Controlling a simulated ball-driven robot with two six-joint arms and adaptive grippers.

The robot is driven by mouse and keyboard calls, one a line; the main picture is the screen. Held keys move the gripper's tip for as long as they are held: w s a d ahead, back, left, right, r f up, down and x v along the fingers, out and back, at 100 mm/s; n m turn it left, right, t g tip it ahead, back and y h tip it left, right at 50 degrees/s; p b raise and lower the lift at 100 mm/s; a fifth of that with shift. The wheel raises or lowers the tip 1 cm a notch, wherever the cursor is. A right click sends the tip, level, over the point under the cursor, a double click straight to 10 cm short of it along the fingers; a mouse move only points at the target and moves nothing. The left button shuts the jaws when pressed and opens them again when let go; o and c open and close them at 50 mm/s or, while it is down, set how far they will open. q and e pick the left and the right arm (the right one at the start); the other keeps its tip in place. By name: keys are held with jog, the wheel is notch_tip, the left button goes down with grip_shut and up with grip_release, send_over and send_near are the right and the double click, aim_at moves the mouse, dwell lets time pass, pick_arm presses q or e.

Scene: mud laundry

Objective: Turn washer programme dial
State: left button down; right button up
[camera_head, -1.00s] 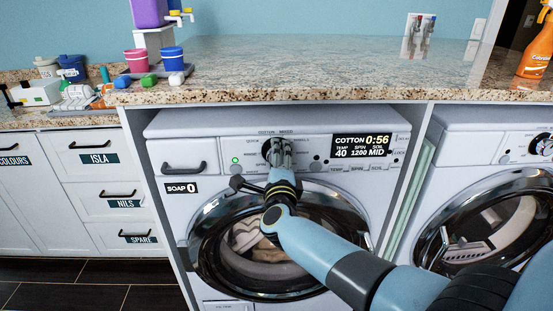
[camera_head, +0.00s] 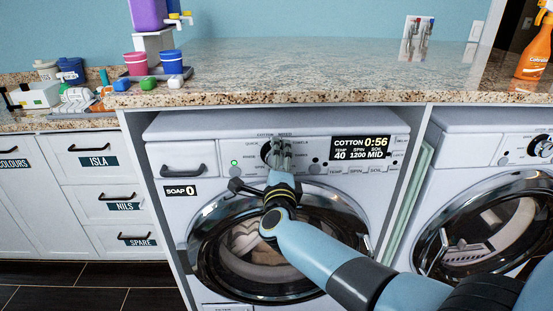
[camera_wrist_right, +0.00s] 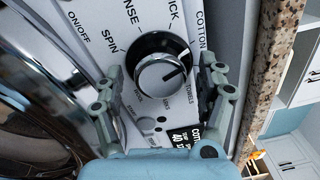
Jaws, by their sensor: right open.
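The washer (camera_head: 165,220) stands under the counter with its door shut and laundry behind the glass. Its programme dial (camera_wrist_right: 162,76) is a round silver knob with a dark ring. In the head view the dial (camera_head: 266,152) is partly hidden by my gripper. My right gripper (camera_wrist_right: 164,80) is open, with one finger on each side of the dial and gaps showing; contact cannot be made out. It also shows in the head view (camera_head: 282,152) in front of the panel. The display (camera_head: 361,147) reads COTTON 0:56, 40, 1200, MID. My left gripper is not in view.
A granite counter (camera_head: 300,75) overhangs the washer. A second washer (camera_head: 500,190) stands at the right. Drawers (camera_head: 100,170) are at the left. Cups, a purple container (camera_head: 147,14) and small blocks stand on the counter's left end.

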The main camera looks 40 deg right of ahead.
jog(key=v, duration=1.1)
jog(key=shift+s, duration=0.15)
